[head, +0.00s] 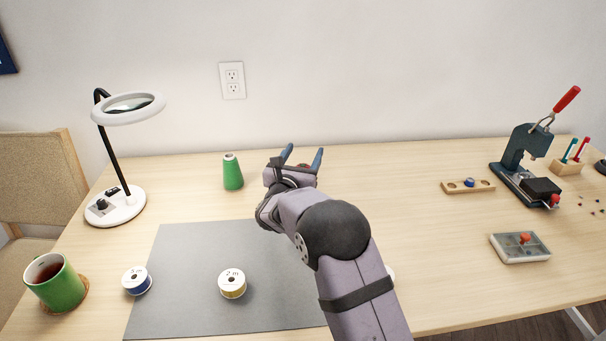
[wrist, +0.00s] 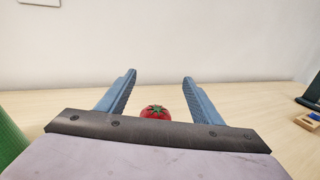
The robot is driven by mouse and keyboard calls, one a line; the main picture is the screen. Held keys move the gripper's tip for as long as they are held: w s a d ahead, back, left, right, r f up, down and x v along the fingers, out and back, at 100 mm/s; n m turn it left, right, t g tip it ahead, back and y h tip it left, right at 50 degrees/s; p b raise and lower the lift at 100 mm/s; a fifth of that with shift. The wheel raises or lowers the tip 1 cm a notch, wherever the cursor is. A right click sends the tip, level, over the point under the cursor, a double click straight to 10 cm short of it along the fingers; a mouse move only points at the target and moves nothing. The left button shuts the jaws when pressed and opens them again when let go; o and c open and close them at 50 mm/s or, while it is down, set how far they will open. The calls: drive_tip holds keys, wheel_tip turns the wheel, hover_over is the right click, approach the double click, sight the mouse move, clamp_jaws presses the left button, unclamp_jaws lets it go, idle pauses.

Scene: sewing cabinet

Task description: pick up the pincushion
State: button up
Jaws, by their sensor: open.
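The pincushion (wrist: 155,112) is a red, tomato-shaped ball with a green leaf top. In the wrist view it sits on the table between the two blue fingers, its lower part hidden by the dark edge of my gripper's body. In the head view it is hidden behind my gripper and arm. My gripper (head: 303,157) is open and empty, reaching toward the back of the table. In the wrist view its fingers (wrist: 157,88) stand wide apart on either side of the pincushion, with no contact visible.
A green thread cone (head: 232,173) stands left of my gripper. A magnifier lamp (head: 122,208), green mug (head: 62,288) and two spools (head: 136,281) (head: 232,284) are left and front.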

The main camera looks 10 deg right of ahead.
wheel_tip(320, 180, down, 5)
drive_tip(key=shift+w+d+r, duration=0.1)
drive_tip(key=shift+x, duration=0.9)
drive_tip(key=shift+w+d+r, duration=0.1)
drive_tip(key=shift+w+d, duration=0.05)
drive_tip(key=shift+w, duration=0.25)
drive_tip(key=c, duration=1.2)
drive_tip(key=shift+o, duration=0.2)
drive_tip(key=shift+r, duration=0.1)
